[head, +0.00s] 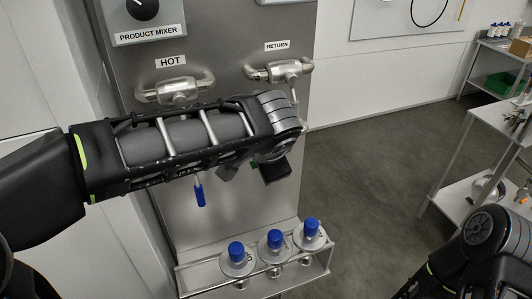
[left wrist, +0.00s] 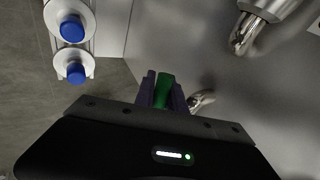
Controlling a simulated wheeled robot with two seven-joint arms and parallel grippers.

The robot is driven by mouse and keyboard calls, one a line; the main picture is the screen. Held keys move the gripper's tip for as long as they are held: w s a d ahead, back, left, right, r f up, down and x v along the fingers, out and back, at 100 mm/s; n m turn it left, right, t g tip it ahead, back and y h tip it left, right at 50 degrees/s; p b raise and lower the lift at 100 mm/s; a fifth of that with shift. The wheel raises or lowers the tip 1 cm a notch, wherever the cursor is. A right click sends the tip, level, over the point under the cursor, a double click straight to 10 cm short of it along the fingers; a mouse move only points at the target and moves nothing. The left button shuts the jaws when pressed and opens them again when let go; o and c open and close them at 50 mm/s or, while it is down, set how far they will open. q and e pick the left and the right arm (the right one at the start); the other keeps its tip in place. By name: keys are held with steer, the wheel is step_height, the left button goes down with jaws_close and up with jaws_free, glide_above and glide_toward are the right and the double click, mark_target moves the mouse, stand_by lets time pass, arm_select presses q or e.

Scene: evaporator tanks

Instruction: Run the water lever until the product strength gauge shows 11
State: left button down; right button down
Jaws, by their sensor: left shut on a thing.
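My left gripper (head: 270,172) is in front of the steel panel in the head view, below the valve labelled RETURN (head: 284,70). In the left wrist view its fingers (left wrist: 163,90) are shut on a green handle (left wrist: 163,88), with a finger on either side. My own forearm hides part of the panel and most of the green handle in the head view. A blue lever handle (head: 200,192) hangs below my forearm, under the valve labelled HOT (head: 178,91). I see no label for water and no product strength gauge. My right gripper is out of view.
A PRODUCT MIXER knob (head: 143,8) is at the panel's top left. A metal shelf unit (head: 455,190) stands at the right. The floor between is clear.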

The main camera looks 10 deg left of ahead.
arm_select(q)
steer(key=shift+a+r+y+p, duration=0.1)
steer(key=shift+r+y+p, duration=0.2)
steer(key=shift+y+p, duration=0.1)
steer(key=shift+g, duration=0.3)
steer(key=c, duration=1.4)
jaws_free()
steer(key=shift+b+v, duration=0.65)
steer(key=shift+v, duration=3.25)
steer(key=shift+f, duration=0.1)
